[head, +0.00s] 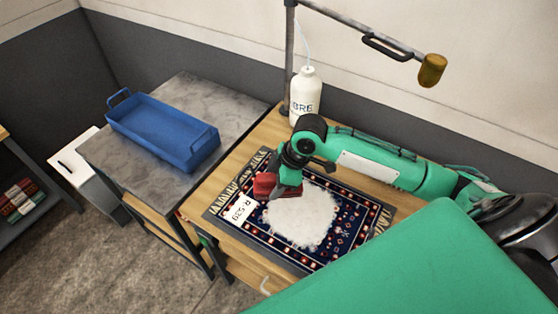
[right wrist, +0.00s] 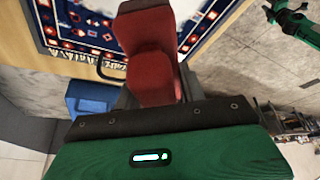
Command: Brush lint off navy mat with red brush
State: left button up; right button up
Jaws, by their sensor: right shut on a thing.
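The navy mat (head: 345,215) lies on the wooden table, with a patterned border and a white label reading R-529 (head: 239,208) at its left. A large patch of white lint (head: 303,220) covers its middle. My right gripper (head: 287,180) is over the mat's left upper part, shut on the red brush (head: 265,184). The brush sits beside the lint patch's upper left; I cannot tell whether it touches the mat. The right wrist view shows the red brush (right wrist: 154,75) between the fingers and part of the mat (right wrist: 85,30). My left gripper is not in view.
A blue tray (head: 165,135) stands on the grey side table (head: 232,98) at left. A white bottle (head: 306,97) stands behind the mat by a metal post (head: 289,55), whose arm reaches overhead. A shelf with folded textiles (head: 20,198) is at far left.

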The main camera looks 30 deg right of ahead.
jog(key=n+p, duration=0.1)
jog(key=r+n+g+p, duration=0.1)
jog(key=n, duration=0.1)
jog(key=w+d+n+g+p, duration=0.1)
jog(key=n, duration=0.1)
jog(key=shift+r, duration=0.3)
jog(key=f+n, duration=0.1)
jog(key=n, duration=0.1)
jog(key=w+f+n+g+b, duration=0.1)
jog(key=n, duration=0.1)
jog(key=d+f+n+g+b, duration=0.1)
jog(key=shift+w+d+f+n, duration=0.1)
jog(key=shift+w+f+n, duration=0.05)
jog(key=shift+f+n, duration=0.25)
jog(key=shift+r, duration=0.1)
